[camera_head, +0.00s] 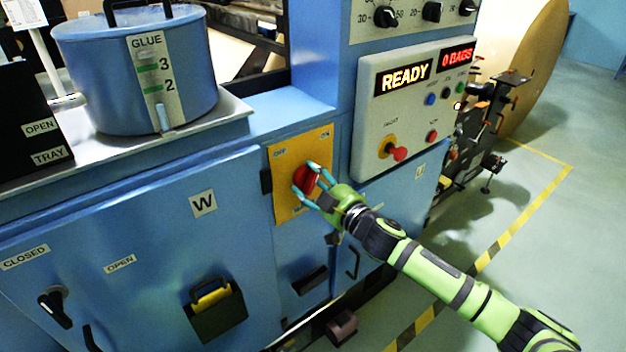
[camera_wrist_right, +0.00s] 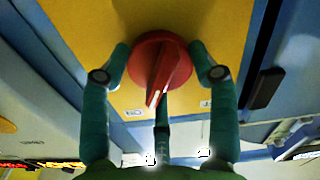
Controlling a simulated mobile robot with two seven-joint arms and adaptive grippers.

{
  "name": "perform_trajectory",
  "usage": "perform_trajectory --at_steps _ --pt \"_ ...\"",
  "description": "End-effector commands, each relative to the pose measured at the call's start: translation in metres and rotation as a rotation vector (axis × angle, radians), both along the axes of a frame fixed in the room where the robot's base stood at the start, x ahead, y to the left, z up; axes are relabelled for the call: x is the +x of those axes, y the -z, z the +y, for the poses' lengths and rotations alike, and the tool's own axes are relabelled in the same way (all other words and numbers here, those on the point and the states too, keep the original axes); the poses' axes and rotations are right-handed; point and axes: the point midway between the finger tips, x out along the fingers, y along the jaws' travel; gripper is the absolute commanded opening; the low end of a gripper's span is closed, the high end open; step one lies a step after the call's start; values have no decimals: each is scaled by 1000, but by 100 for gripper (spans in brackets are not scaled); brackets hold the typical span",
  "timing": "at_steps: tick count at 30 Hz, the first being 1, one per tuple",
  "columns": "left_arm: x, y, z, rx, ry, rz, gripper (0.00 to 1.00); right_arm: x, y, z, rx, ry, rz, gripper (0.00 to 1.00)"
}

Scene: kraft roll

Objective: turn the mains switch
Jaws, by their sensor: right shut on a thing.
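The mains switch is a red rotary knob (camera_head: 307,180) on a yellow plate (camera_head: 288,205) on the front of the blue machine. Labels reading OFF and ON sit at the plate's upper left and upper right. My right gripper (camera_head: 312,182) is at the plate with its teal fingers around the knob. In the right wrist view the red knob (camera_wrist_right: 160,68) sits between the fingers of the gripper (camera_wrist_right: 162,75), its raised ridge slightly tilted. The gripper is shut on the knob. My left gripper is not in view.
A control panel (camera_head: 408,110) with a READY display, buttons and a red knob stands to the right of the plate. A blue glue pot (camera_head: 100,75) stands at upper left. Open floor lies at right.

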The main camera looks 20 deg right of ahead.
Motion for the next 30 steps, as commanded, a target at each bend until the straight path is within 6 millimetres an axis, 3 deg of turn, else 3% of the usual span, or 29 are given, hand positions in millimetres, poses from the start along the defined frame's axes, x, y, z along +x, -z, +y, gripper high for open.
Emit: perform_trajectory --at_steps 1,30 --pt "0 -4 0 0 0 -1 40 2 -15 2 -37 -6 -41 28" --pt "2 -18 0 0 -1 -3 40 0 -9 7 -826 -7 -326 28"
